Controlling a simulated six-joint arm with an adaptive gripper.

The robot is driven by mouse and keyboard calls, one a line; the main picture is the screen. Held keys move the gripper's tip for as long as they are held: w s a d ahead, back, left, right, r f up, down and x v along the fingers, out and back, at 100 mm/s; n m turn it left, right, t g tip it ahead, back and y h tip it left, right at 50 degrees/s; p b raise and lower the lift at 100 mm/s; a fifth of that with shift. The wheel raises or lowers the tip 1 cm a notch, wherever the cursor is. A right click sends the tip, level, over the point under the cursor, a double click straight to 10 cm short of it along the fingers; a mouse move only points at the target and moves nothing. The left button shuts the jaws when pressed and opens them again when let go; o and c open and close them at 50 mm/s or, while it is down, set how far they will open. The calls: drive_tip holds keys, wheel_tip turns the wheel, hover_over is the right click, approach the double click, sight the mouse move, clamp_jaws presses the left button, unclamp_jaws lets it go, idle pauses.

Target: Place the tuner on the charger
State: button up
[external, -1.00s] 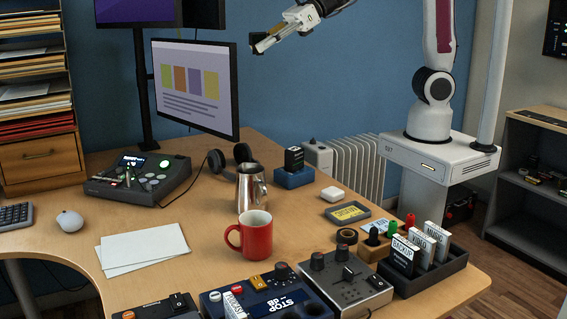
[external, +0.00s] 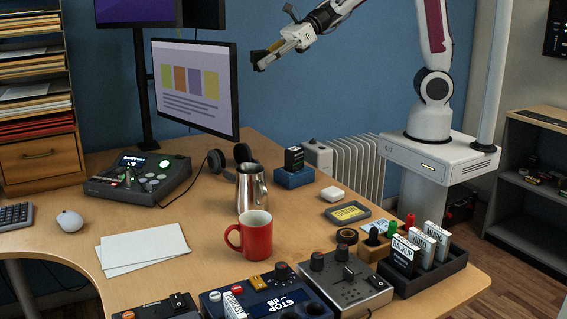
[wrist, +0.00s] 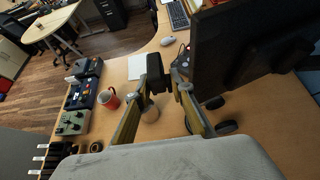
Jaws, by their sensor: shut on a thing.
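My gripper (external: 262,60) is raised high, in front of the blue wall and to the right of the large monitor. In the wrist view its two brass-coloured fingers (wrist: 170,82) are closed on a small dark thing (wrist: 156,76), which I take to be the tuner. Its shape and markings are too small to read. On the desk below, a blue dock (external: 292,180) holds an upright black labelled block (external: 294,158). A small white rounded pad (external: 333,194) lies to its right. I cannot tell for sure which of these is the charger.
A steel pitcher (external: 251,190), a red mug (external: 257,236) and headphones (external: 217,165) stand mid-desk. The monitor (external: 197,87) is left of my gripper. A black rack (external: 449,268) of labelled blocks and several control boxes (external: 350,282) line the front right.

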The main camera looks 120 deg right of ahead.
wheel_tip(320, 180, down, 24)
drive_tip(key=shift+f, duration=0.25)
idle(0.6)
drive_tip(key=shift+w, duration=0.1)
hover_over(211, 200)
wheel_tip(211, 200, down, 7)
drive_tip(key=shift+a, duration=0.1)
drive_tip(key=shift+f, duration=0.55)
idle(0.6)
drive_tip(key=shift+f, duration=2)
drive_tip(key=shift+f, duration=0.1)
